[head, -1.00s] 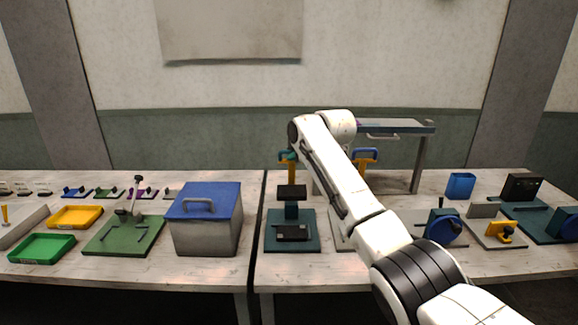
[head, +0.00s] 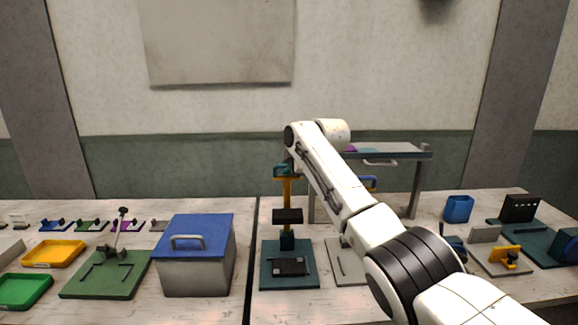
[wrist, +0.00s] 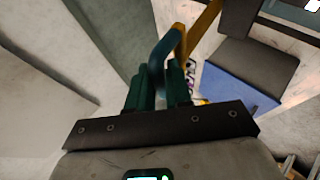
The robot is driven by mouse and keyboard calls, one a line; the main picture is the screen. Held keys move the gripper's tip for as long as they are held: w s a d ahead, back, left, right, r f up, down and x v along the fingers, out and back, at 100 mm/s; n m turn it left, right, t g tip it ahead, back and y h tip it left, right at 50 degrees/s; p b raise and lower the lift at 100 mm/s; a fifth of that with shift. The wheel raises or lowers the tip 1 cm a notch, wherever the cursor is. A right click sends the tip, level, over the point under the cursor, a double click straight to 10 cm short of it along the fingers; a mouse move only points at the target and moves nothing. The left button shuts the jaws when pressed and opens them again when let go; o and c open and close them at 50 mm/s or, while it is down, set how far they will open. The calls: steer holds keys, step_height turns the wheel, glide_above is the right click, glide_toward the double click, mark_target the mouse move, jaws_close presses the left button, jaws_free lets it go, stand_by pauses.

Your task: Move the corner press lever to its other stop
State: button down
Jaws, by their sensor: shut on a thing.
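A press with a teal base (head: 270,280), a black block (head: 287,215) and an upright yellow lever (head: 287,190) stands near the front left of the right-hand table. A teal-blue handle (head: 284,170) tops the lever. In the wrist view my gripper (wrist: 163,82), with dark green fingers, is shut on this handle (wrist: 160,52), which joins the yellow lever (wrist: 204,28). In the head view my arm hides most of the gripper and grip. Which press is the corner press, I cannot tell from labels.
A blue-lidded box (head: 195,262) stands left, across the table gap. A blue cup (head: 458,209) and other fixtures stand right. A narrow strip of table is clear by the teal base.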

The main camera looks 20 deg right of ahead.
steer(key=shift+d+f, duration=0.1)
steer(key=shift+f, duration=0.05)
steer(key=c, duration=1.5)
jaws_free()
steer(key=o, duration=0.4)
steer(key=shift+w+d+f, duration=0.1)
steer(key=shift+w+f, duration=0.05)
steer(key=shift+f, duration=0.05)
steer(key=shift+s+r, duration=0.25)
steer(key=shift+s, duration=0.15)
steer(key=shift+w+r+b+v, duration=0.15)
steer(key=shift+b+v, duration=0.3)
steer(key=shift+v, duration=1.3)
steer(key=shift+w+r+b+v, duration=0.1)
steer(key=shift+b+v, duration=0.3)
steer(key=shift+v, duration=1.35)
steer(key=shift+w+r+b+v, duration=0.15)
steer(key=shift+b+v, duration=0.3)
steer(key=shift+v, duration=1.3)
steer(key=shift+s, duration=0.15)
